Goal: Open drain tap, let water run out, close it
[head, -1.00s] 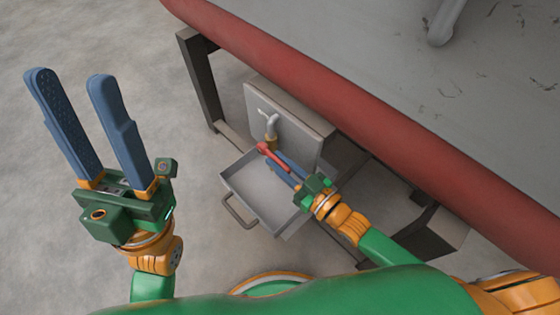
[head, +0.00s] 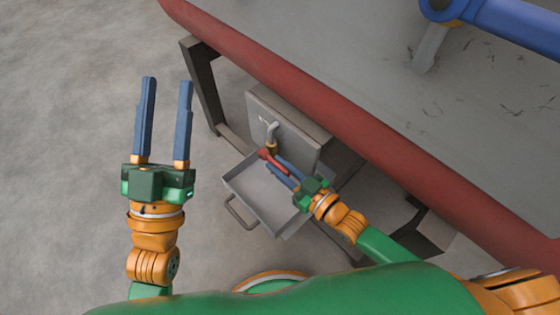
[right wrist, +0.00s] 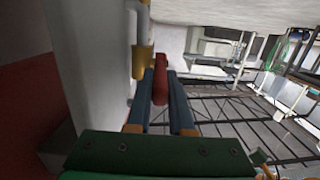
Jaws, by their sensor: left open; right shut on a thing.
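The drain tap has a brass body (head: 271,147) below a bent grey pipe (head: 272,130) on a grey box. Its red lever (head: 267,156) points down and right. My right gripper (head: 279,168) is shut on the red lever, with a blue finger on each side. The right wrist view shows the red lever (right wrist: 160,84) between the fingers and the brass body (right wrist: 142,62) just beyond. I see no water stream. My left gripper (head: 165,82) is open and empty, raised at the left, away from the tap.
A grey tray (head: 236,180) with a handle (head: 238,214) lies below the tap. The grey box (head: 307,157) sits beneath a red-edged table (head: 330,110) with dark legs. A blue part (head: 510,22) is at the upper right. The floor at left is clear.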

